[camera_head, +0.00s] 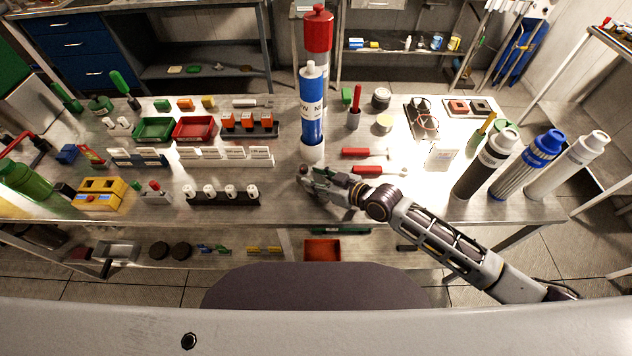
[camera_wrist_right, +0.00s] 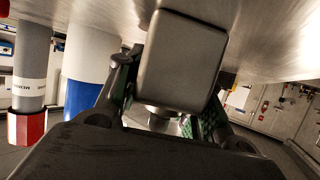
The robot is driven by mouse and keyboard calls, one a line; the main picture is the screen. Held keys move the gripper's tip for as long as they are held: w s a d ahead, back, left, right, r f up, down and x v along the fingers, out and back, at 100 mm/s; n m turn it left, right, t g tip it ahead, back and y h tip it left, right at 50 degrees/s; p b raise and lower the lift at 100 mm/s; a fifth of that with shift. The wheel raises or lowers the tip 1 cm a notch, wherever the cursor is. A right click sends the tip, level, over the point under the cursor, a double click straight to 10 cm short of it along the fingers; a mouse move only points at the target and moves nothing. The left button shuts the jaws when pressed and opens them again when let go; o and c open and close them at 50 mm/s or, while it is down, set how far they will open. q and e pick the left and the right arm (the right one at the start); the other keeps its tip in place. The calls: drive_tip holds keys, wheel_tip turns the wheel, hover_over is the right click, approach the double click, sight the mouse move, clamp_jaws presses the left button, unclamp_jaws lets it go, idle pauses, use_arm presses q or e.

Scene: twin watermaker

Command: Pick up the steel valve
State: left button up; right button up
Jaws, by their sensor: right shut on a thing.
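My right gripper (camera_head: 318,181) is at the front middle of the workbench, low over the top, just in front of the tall blue and white cylinder. In the right wrist view, its two fingers with green pads (camera_wrist_right: 168,122) are shut on a shiny metal piece, the steel valve (camera_wrist_right: 160,112). Only a small part of the valve shows between the pads; the fingers and a grey block hide the rest. In the head view the gripper covers most of it. My left gripper is in neither view.
The blue and white cylinder (camera_head: 312,115) stands close behind the gripper. Red-handled tools (camera_head: 366,169) lie just right of it. A black rack with white-topped parts (camera_head: 222,196) is to the left. Large filter cylinders (camera_head: 487,165) stand at the right end.

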sight(307, 171)
drive_tip(key=shift+r, duration=0.2)
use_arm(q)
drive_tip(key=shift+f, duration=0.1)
use_arm(e)
drive_tip(key=shift+r, duration=4.9)
